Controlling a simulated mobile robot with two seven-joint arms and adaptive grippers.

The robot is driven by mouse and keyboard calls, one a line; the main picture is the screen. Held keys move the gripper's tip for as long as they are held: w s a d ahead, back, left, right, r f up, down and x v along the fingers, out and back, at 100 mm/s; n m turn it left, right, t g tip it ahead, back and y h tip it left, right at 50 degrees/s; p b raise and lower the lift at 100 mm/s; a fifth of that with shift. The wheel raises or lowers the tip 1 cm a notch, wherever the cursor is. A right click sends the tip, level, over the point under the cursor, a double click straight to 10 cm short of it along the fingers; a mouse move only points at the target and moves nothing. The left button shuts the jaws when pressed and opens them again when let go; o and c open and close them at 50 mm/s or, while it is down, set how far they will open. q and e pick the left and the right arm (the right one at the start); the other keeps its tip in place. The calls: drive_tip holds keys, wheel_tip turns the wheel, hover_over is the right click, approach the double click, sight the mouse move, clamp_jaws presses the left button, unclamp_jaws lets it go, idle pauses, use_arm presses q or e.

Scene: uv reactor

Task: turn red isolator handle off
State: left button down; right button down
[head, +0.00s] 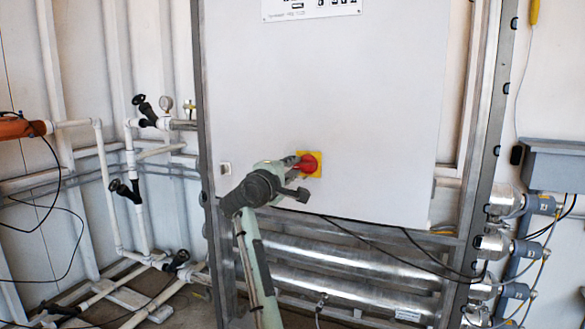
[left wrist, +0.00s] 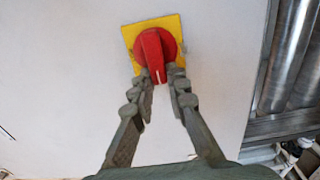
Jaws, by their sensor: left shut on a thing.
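The red isolator handle (head: 307,163) sits on a yellow square plate (head: 316,170) low on the front of a large white cabinet door. In the left wrist view the red handle (left wrist: 153,57) shows in front of its yellow plate (left wrist: 132,37), with its grip and a white mark pointing down in the picture. My left gripper (head: 296,166) reaches the handle from the left. In the left wrist view its two fingers (left wrist: 160,76) stand either side of the handle's lower end, shut on it. My right gripper is in neither view.
The white cabinet (head: 330,90) stands in a metal frame. Horizontal steel tubes (head: 350,283) run below it, with dark cables hanging in front. White pipes with black valves (head: 125,188) stand at left. A grey box (head: 553,165) and metal fittings are at right.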

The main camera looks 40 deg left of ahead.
use_arm(q)
drive_tip(key=c, duration=1.6)
unclamp_jaws()
drive_tip(key=shift+o, duration=0.5)
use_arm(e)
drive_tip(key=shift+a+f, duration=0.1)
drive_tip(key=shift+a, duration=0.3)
use_arm(q)
drive_tip(key=shift+s, duration=0.3)
drive_tip(key=v, duration=1.1)
drive_tip(key=shift+s+d, duration=0.2)
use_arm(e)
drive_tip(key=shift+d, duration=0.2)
